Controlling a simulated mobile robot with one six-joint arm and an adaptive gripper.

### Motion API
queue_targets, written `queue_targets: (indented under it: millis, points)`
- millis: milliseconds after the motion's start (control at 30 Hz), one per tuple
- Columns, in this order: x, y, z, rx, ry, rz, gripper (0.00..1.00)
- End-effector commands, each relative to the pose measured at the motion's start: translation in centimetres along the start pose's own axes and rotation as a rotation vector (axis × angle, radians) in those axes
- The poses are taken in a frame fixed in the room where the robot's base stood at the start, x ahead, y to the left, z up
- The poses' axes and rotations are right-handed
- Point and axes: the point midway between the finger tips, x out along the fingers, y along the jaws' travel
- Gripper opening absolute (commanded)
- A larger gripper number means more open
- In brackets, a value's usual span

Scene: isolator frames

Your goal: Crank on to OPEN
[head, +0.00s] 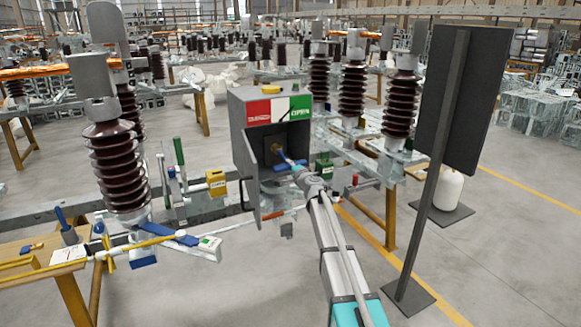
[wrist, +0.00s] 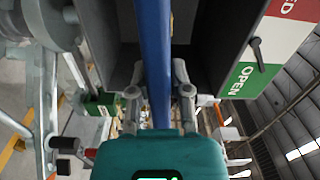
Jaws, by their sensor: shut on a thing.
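The grey drive box (head: 262,97) stands in the middle of the head view with its front open. On top is a red, white and green indicator plate (head: 278,110). In the wrist view its green field (wrist: 246,80) reads OPEN, and a black pointer (wrist: 257,50) lies on the white field close to the green. The blue crank (head: 284,157) reaches out of the box. My gripper (head: 298,167) is shut on the crank; in the wrist view the fingers (wrist: 160,90) sit on both sides of the blue bar (wrist: 155,40). The crank's far end is hidden in the wrist view.
A dark panel on a post (head: 455,100) stands close to the right of my arm. Brown insulators (head: 115,165) rise at left and behind the box. A wooden table (head: 60,270) is at lower left. Floor at lower right is clear.

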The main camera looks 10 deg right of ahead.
Motion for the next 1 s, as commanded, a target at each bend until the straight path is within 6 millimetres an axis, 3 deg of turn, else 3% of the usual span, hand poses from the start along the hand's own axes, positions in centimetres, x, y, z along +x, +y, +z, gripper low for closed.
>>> queue_targets:
  millis: [367,767,1000]
  points:
    - [0.01,-0.29,0.09,0.182,0.002,0.000,0.00]
    - [-0.03,-0.31,0.16,0.207,0.001,0.000,0.00]
    - [-0.05,-0.51,0.20,0.320,0.002,0.000,0.00]
